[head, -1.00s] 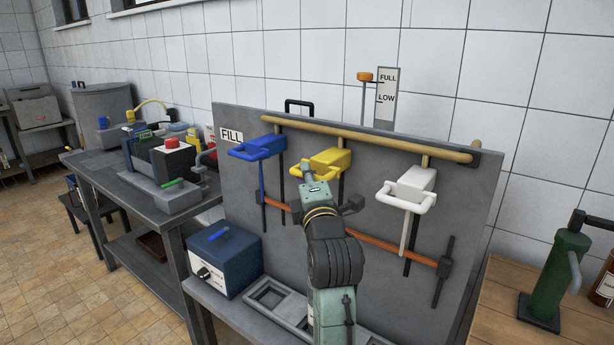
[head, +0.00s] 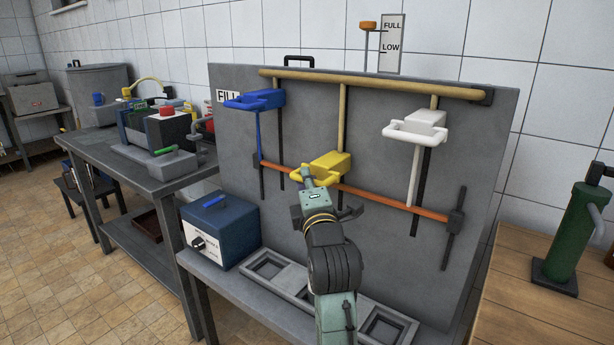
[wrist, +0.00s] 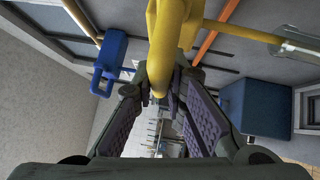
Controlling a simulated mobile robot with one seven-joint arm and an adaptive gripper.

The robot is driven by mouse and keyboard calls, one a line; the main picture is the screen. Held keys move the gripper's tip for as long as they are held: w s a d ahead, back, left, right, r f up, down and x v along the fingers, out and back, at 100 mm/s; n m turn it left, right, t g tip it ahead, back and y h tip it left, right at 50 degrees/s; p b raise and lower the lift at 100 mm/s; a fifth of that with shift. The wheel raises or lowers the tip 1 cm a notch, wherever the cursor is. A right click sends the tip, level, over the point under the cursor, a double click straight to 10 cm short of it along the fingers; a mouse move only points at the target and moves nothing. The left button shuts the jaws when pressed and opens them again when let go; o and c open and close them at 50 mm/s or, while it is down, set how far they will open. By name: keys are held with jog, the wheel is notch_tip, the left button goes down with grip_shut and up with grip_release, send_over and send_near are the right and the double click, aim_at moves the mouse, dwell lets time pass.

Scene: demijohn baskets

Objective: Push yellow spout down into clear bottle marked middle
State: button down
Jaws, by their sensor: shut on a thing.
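The yellow spout (head: 334,164), a block with a loop handle, sits low on the middle rail of the grey panel, about level with the orange bar. My gripper (head: 316,180) is shut on its handle, and my wrist partly hides it. In the wrist view the yellow spout (wrist: 168,38) passes between the fingers of my gripper (wrist: 168,88). The grey base below has square recesses (head: 268,268) that look empty; my arm covers part of the middle one.
The blue spout (head: 258,99) and white spout (head: 418,130) stay high, left and right. The orange bar (head: 390,198) crosses the panel. A blue box (head: 222,230) stands left of the base, and a green cylinder (head: 566,245) stands on the wooden table at right.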

notch_tip(320, 180, down, 4)
jog(key=shift+f+b, duration=0.1)
jog(key=shift+b, duration=1)
jog(key=c, duration=1.6)
grip_release()
